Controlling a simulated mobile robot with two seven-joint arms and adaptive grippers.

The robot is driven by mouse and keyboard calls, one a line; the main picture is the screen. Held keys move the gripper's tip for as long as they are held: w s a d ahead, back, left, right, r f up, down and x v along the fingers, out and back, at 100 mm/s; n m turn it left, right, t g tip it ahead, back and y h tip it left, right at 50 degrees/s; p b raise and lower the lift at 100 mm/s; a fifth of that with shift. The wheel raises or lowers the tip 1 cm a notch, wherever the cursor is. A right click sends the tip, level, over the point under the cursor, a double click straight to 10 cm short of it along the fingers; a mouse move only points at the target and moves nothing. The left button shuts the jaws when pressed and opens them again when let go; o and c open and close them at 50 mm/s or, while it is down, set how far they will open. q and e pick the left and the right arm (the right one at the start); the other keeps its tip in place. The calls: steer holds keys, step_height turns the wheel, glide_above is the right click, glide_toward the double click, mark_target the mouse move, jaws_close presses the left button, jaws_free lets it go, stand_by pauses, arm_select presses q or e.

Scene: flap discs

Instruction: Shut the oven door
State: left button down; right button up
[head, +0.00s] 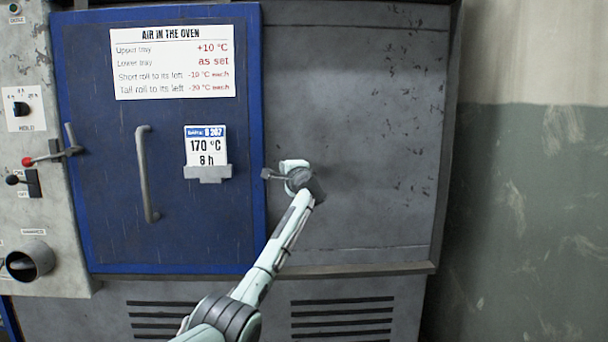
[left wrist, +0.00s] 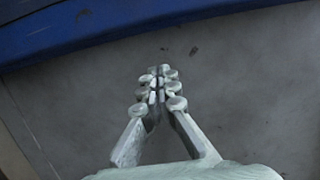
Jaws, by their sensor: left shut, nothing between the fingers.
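The blue oven door (head: 105,200) fills the left of the oven front in the head view. It has a grey vertical handle (head: 146,175) on its left half. The door looks flat against the oven front, but I cannot tell whether a small gap is left. A lever with a red knob (head: 52,156) lies across its left edge. My left gripper (head: 267,174) is shut and empty at the door's right edge, in front of the grey panel. In the left wrist view its fingertips (left wrist: 156,72) point toward the blue door edge (left wrist: 150,22); contact is unclear. My right gripper is out of view.
A grey panel (head: 370,130) lies right of the door, with a bare wall (head: 530,200) beyond. A control panel (head: 30,110) with knobs and a round pipe opening (head: 28,262) stands at the left. A label holder (head: 208,173) sticks out from the door. Vents lie below.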

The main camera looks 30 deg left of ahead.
arm_select(q)
steer(key=v, duration=0.9)
steer(key=shift+s, duration=0.25)
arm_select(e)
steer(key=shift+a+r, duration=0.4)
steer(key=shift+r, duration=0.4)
